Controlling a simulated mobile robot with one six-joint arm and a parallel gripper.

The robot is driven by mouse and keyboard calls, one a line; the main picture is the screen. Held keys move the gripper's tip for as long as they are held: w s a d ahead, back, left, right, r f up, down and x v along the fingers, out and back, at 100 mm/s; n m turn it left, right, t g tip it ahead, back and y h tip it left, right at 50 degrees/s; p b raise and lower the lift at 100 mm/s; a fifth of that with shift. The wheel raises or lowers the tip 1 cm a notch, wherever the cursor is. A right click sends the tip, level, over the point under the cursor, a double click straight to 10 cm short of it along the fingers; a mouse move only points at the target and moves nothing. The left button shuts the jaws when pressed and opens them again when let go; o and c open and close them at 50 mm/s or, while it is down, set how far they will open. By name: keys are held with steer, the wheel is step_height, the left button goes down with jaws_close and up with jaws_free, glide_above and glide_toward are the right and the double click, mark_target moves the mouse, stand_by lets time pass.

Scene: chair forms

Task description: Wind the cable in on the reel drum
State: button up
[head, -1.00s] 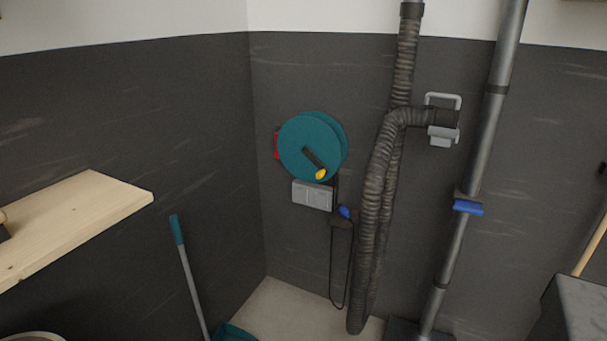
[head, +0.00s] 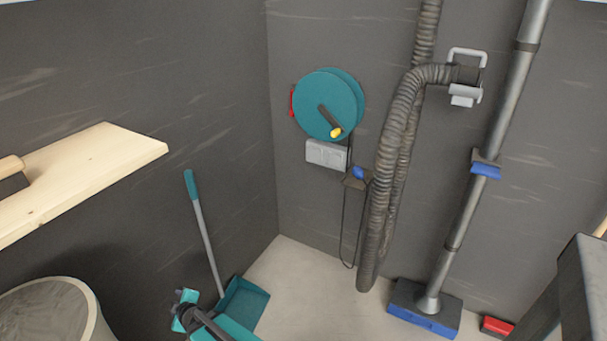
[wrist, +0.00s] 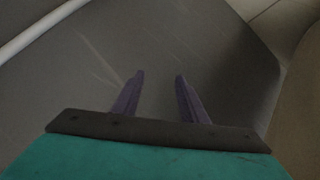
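The reel drum (head: 327,98) is a round teal disc pair on the back wall, with a dark crank arm ending in a yellow knob (head: 336,132). A thin black cable (head: 343,235) hangs below it in a loop, with a blue plug (head: 358,172) at a small dark holder. My gripper (wrist: 159,80) shows in the wrist view with its two purple-grey fingers apart and nothing between them. It faces a dark, scuffed wall surface.
A grey socket box (head: 326,154) sits under the reel. A ribbed hose (head: 390,170) and a metal pipe (head: 490,130) stand to its right. A wooden shelf (head: 90,170), a bin (head: 50,310) and a teal dustpan (head: 245,300) are at left. Floor is clear below the reel.

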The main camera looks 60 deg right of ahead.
steer(key=w+d+r+n+t+h+b, duration=0.1)
steer(key=w+d+r+t, duration=0.15)
steer(key=d+r, duration=0.5)
steer(key=w+d+r+n+t+b, duration=0.1)
steer(key=w+d+r+t, duration=0.15)
steer(key=d+r, duration=0.55)
steer(key=s+d+r+n+t+h+b, duration=0.1)
steer(key=s+d+r, duration=0.1)
steer(key=d+r, duration=0.45)
steer(key=s+d+r+t+h+b, duration=0.1)
steer(key=s+d+r, duration=0.2)
steer(key=d, duration=0.7)
steer(key=m+g+h+b, duration=0.2)
steer(key=m+h+b, duration=0.1)
steer(key=h, duration=0.6)
glide_toward(336, 133)
step_height(336, 133, down, 2)
steer(key=s, duration=0.2)
steer(key=shift+w+a, duration=0.25)
steer(key=shift+a, duration=0.25)
steer(key=shift+w+d, duration=0.1)
steer(key=shift+x, duration=6.75)
steer(key=shift+d, duration=0.1)
